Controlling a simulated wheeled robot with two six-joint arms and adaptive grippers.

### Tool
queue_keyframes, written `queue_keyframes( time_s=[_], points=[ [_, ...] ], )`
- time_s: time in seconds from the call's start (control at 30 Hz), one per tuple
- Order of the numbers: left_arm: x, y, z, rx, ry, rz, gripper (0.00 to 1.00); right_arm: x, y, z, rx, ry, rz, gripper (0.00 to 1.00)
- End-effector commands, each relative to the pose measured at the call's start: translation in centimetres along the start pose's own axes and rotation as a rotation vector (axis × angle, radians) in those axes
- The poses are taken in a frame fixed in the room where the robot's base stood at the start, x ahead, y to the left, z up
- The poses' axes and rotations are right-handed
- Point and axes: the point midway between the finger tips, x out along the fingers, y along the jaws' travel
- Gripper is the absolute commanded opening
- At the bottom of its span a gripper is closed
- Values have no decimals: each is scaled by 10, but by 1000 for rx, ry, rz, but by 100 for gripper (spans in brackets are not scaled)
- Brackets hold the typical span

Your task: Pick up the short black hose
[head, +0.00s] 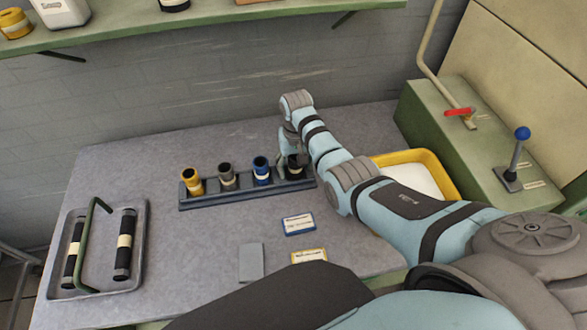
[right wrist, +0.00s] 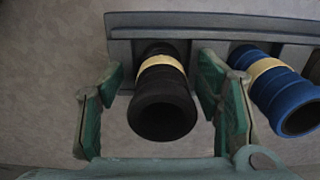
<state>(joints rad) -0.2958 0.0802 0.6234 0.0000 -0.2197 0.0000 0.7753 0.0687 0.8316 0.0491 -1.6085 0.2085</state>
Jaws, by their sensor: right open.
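The short black hose (right wrist: 162,108) has a cream band and stands in the right end of the dark rack (head: 240,197). In the head view, the hose (head: 296,172) is partly hidden by my right gripper (head: 291,152). In the right wrist view, my right gripper (right wrist: 161,82) is open, with one finger on each side of the hose. I see small gaps between the fingers and the hose. My left gripper is not in view.
A blue hose (head: 262,172), a grey hose (head: 227,178) and a yellow hose (head: 192,182) stand in the rack. A tray (head: 142,225) with two longer black hoses is at left. A yellow bin (head: 440,170) is behind my right arm. Flat cards (head: 298,224) lie in front.

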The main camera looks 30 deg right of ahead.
Motion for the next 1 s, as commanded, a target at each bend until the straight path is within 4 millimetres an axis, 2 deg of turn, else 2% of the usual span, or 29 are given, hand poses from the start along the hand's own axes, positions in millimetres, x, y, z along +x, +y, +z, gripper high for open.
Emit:
queue_keyframes(
  time_s=[0.07, 0.3, 0.4, 0.73, 1.0],
  points=[
    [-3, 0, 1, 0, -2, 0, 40, -3, 0, 0, -1, 0, 0, 56],
    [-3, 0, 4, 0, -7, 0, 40, -4, -1, 0, -1, 1, 0, 18],
    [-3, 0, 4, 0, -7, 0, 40, -4, -1, 0, -1, 1, 0, 5],
    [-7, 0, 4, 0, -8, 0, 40, -7, -1, 0, -2, 1, 0, 5],
    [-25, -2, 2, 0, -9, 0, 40, -27, -2, -1, -4, 1, 0, 5]
  ],
)
